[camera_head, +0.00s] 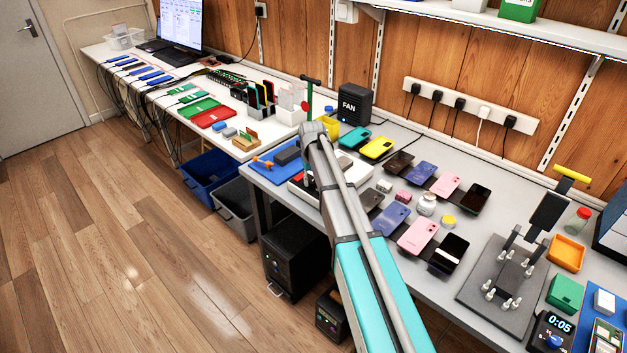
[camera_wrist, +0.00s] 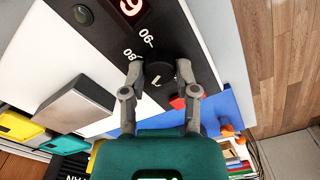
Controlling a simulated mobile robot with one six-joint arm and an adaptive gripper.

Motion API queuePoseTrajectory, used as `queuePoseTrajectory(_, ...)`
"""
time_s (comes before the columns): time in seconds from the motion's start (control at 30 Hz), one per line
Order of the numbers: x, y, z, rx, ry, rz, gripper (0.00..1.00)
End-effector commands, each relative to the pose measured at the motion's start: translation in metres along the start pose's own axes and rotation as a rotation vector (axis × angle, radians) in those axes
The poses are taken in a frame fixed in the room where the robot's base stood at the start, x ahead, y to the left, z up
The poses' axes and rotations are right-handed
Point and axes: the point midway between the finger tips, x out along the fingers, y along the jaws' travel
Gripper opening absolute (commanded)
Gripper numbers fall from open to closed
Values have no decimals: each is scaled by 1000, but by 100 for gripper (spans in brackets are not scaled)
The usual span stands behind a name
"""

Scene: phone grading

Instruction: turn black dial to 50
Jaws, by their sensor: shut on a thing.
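The black dial (camera_wrist: 158,66) sits on a black panel (camera_wrist: 110,40) with white markings in the wrist view. The figures 80 and 90 show beside it, and a small white mark shows on its face. My gripper (camera_wrist: 160,74) is shut on the dial, one grey finger on each side. The figure 50 is not visible, so I cannot tell the dial's setting. In the head view my arm covers the dial and most of the white device (camera_head: 300,193) on the grey bench.
A grey block (camera_wrist: 76,104) stands near my gripper. In the head view, several phones lie right of my arm, and a black fan box (camera_head: 355,104) stands behind.

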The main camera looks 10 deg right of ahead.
Motion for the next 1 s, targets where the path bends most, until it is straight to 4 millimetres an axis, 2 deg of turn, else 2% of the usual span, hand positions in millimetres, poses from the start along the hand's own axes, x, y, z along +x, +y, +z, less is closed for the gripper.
queuePoseTrajectory(1.0, 0, 1, 1, -965, -2, 1, 0)
